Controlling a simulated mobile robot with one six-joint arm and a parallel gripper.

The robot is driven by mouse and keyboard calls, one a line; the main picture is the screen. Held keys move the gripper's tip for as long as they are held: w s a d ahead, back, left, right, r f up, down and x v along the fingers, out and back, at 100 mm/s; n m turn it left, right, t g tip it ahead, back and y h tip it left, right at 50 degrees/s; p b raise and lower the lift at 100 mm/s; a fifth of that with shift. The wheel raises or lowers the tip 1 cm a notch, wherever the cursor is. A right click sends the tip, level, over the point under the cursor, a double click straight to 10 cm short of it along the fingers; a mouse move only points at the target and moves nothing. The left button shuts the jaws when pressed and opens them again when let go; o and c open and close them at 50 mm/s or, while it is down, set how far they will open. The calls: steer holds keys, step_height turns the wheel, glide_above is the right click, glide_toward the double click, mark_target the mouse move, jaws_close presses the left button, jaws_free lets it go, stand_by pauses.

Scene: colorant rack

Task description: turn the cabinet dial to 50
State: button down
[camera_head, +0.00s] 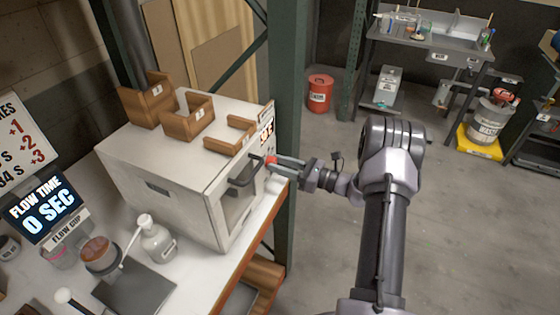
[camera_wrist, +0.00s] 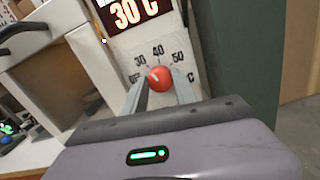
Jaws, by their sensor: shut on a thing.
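The white cabinet (camera_head: 168,165) stands on the bench in the head view, its front with the black handle (camera_head: 245,168) facing right. The red dial (camera_wrist: 159,78) is on its front panel in the wrist view, below the marks 30, 40 and 50. A small white pointer on the dial's left side points up and left, toward the 30 side. The display (camera_wrist: 130,12) above reads 30 °C. My gripper (camera_wrist: 160,90) is shut on the dial, one finger on each side. The head view also shows my gripper (camera_head: 280,162) at the dial (camera_head: 270,159).
Wooden holders (camera_head: 188,117) stand on the cabinet top. A green post (camera_head: 288,110) rises close beside my gripper. A bottle (camera_head: 158,243) and a flow cup sign (camera_head: 62,236) are on the bench at left. The floor (camera_head: 470,230) at right is clear.

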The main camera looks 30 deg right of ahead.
steer(key=m+p, duration=0.2)
steer(key=m, duration=0.2)
steer(key=shift+m, duration=0.4)
steer(key=m+p, duration=0.1)
steer(key=m, duration=0.2)
steer(key=shift+m+p, duration=0.3)
steer(key=shift+m, duration=0.1)
steer(key=m+p, duration=0.1)
steer(key=m, duration=0.3)
steer(key=shift+h, duration=0.3)
steer(key=shift+f+m+t+p, duration=0.1)
steer(key=shift+m+t+p, duration=0.4)
steer(key=shift+m, duration=1.6)
steer(key=c, duration=1)
jaws_free()
